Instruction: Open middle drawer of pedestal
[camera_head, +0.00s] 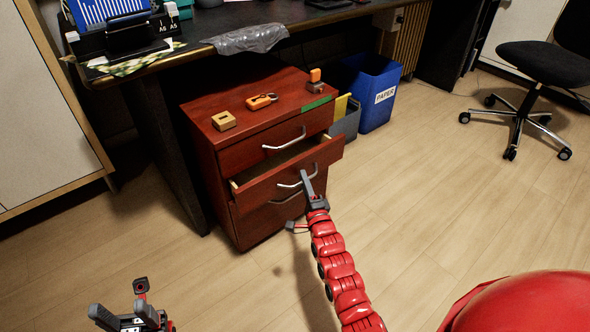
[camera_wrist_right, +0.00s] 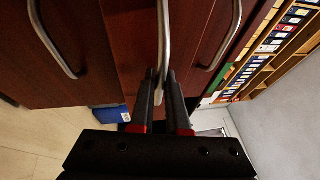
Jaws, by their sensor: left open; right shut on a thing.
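The dark red wooden pedestal (camera_head: 217,165) stands under the desk. Its top drawer is shut, with a curved metal handle (camera_head: 285,139). Its middle drawer (camera_head: 262,191) stands part way out, with a gap showing behind its front. The bottom drawer's handle (camera_head: 286,198) shows just below. My right gripper (camera_head: 305,180) is shut on the middle drawer's metal handle (camera_wrist_right: 162,35); in the right wrist view the handle runs between the two fingertips (camera_wrist_right: 160,78). My left gripper (camera_head: 122,312) is open and empty, low at the left, apart from the pedestal.
Small objects, including an orange one (camera_head: 262,101) and a wooden block (camera_head: 223,121), lie on the pedestal top. A blue paper bin (camera_head: 365,95) and a grey bin (camera_head: 347,122) stand right of it. An office chair (camera_head: 545,60) is far right. The floor in front is clear.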

